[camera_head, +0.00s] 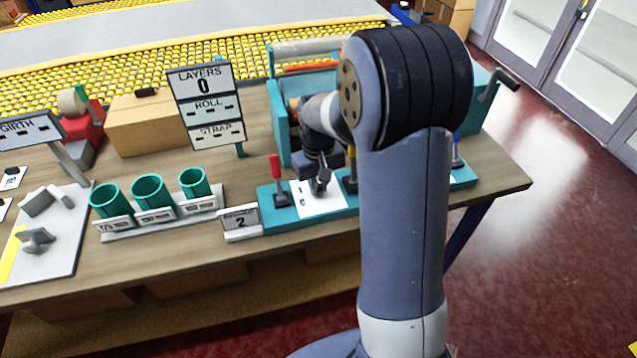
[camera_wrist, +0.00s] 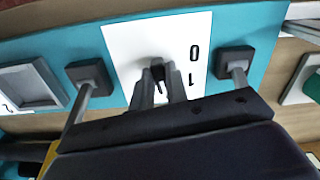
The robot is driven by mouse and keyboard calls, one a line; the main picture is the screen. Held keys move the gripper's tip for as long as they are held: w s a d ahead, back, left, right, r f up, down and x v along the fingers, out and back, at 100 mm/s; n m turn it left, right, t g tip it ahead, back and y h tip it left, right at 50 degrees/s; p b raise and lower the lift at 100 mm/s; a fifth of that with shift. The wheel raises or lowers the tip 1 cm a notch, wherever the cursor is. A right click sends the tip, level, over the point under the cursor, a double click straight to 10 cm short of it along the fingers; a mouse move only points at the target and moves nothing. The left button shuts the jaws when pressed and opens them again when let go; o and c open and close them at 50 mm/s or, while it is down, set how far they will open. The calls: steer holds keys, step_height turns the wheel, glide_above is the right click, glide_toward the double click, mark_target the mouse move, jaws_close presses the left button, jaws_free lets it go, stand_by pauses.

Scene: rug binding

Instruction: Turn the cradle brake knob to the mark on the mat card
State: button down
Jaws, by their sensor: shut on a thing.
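My gripper (camera_head: 321,186) points down over the teal base of the cradle (camera_head: 290,130). In the wrist view my gripper (camera_wrist: 158,88) is shut on a small dark knob (camera_wrist: 158,72), mostly hidden between the fingers. The knob stands on a white plate (camera_wrist: 125,42) printed with 0 and 1; its exact angle is hard to read. The plate also shows in the head view (camera_head: 303,203). A small framed card (camera_head: 241,222) reading 2, with a blurred word above, stands just left of the teal base.
A red-handled lever (camera_head: 276,180) stands left of the plate, and a yellow-handled one (camera_head: 351,165) to its right. A LAYERS sign (camera_head: 205,95) reads 0. Teal cups (camera_head: 152,193) and a tool board (camera_head: 45,235) lie further left. My arm hides part of the cradle.

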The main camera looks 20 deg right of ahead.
steer(key=c, duration=1.4)
jaws_free()
steer(key=shift+r, duration=0.1)
step_height(320, 180, up, 11)
steer(key=shift+f, duration=0.2)
step_height(320, 180, down, 11)
steer(key=shift+r, duration=0.1)
